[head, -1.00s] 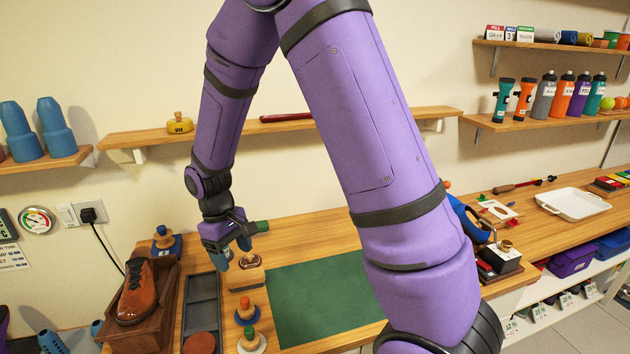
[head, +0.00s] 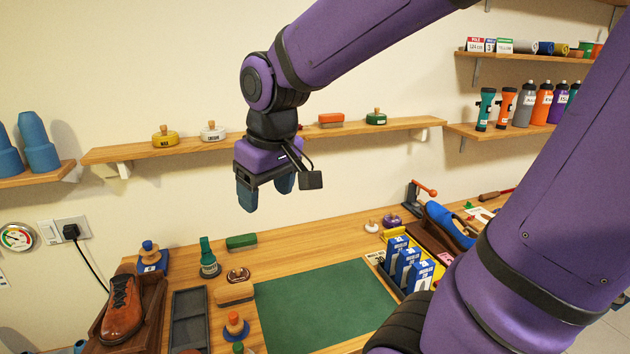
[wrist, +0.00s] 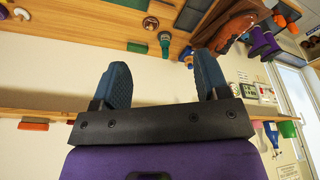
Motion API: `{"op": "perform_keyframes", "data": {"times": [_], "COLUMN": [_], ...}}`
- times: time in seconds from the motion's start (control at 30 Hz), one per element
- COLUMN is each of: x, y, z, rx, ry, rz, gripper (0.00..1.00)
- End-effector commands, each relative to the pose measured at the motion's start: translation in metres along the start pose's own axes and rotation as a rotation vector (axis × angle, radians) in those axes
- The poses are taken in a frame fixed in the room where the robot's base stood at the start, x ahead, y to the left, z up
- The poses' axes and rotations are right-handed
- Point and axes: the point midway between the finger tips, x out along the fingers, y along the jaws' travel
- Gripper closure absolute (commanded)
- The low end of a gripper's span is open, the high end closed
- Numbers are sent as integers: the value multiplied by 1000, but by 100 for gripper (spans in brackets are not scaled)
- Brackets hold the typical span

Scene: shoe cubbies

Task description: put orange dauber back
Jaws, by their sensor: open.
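A dauber with an orange knob and a blue round base (head: 235,325) stands on the counter beside the green mat, at the bottom of the head view. I cannot tell surely whether it is the task's orange dauber. An orange block-shaped item (head: 330,120) sits on the wall shelf (head: 250,138); it also shows upside down in the wrist view (wrist: 33,125). My gripper (head: 265,196) hangs fingers down in the air, in front of and a little below the shelf. It is open and empty, its two blue fingers apart in the wrist view (wrist: 160,65).
The shelf also holds a yellow round item (head: 165,137), a white one (head: 212,132) and a green one (head: 376,117). The green mat (head: 325,305) is clear.

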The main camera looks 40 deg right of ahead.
Motion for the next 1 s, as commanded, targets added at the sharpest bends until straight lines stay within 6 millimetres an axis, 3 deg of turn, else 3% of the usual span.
{"op": "perform_keyframes", "data": {"times": [0.2,0.5,1.0], "x": [-35,-61,-65], "y": [4,5,5], "z": [37,79,89], "rx": [52,107,121], "ry": [104,209,230], "rz": [8,15,16], "gripper": [32,32,32]}}
